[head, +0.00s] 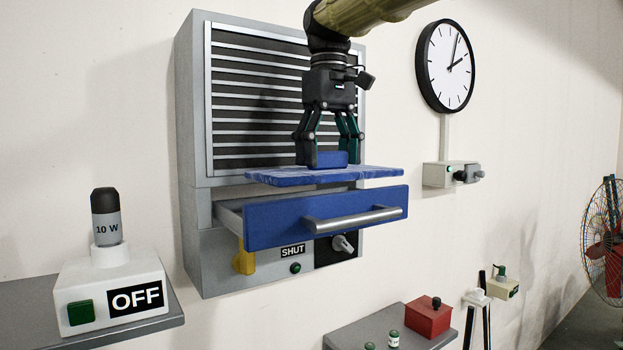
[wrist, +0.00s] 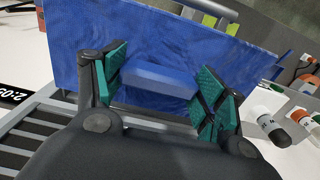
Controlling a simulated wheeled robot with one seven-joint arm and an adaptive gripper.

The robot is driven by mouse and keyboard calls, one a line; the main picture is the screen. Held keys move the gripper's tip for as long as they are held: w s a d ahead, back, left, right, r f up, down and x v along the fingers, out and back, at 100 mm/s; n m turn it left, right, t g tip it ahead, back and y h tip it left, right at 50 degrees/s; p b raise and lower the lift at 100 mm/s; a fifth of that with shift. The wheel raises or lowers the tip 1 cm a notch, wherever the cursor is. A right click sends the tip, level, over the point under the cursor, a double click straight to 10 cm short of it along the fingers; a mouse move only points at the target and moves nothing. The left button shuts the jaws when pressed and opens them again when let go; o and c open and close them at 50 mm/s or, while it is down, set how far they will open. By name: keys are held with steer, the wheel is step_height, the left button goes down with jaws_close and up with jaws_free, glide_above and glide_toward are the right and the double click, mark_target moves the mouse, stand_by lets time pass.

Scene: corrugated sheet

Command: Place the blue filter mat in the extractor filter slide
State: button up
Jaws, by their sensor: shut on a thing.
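The blue filter mat (head: 375,173) is a thin flat sheet with a raised blue block (head: 332,158) on top. My gripper (head: 328,154) points down and is shut on this block, holding the mat roughly level. In the wrist view the green pads of my gripper (wrist: 160,88) stand on both sides of the block, and the mat (wrist: 85,40) spreads beyond it. The filter slide (head: 275,222) is a blue-fronted drawer with a grey bar handle, pulled out from the grey extractor (head: 186,130). The mat is just above the slide. The inside of the slide is mostly hidden.
The extractor has a louvred front, a yellow lever (head: 243,258), a SHUT label (head: 292,251) and a knob. A lamp unit marked OFF (head: 110,295) stands on a shelf at left. A clock (head: 445,66) hangs at right. A red box (head: 428,316) and a fan (head: 606,238) are lower right.

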steer(key=w+a+p, duration=0.1)
steer(key=w+a, duration=0.1)
steer(key=w, duration=0.1)
steer(key=shift+w+a+r+p, duration=0.1)
steer(key=shift+w+a+p, duration=0.1)
steer(key=shift+w+p, duration=0.15)
steer(key=shift+w+a, duration=0.1)
steer(key=shift+f+p, duration=1.5)
steer(key=shift+f, duration=1.35)
steer(key=shift+w+a+f+p, duration=0.15)
steer(key=shift+w+f+p, duration=0.1)
steer(key=shift+f, duration=0.15)
steer(key=shift+w+a+f+p, duration=0.1)
steer(key=shift+f+p, duration=0.15)
steer(key=shift+f, duration=0.15)
steer(key=shift+d+f, duration=0.1)
steer(key=o, duration=1)
steer(key=shift+o, duration=0.2)
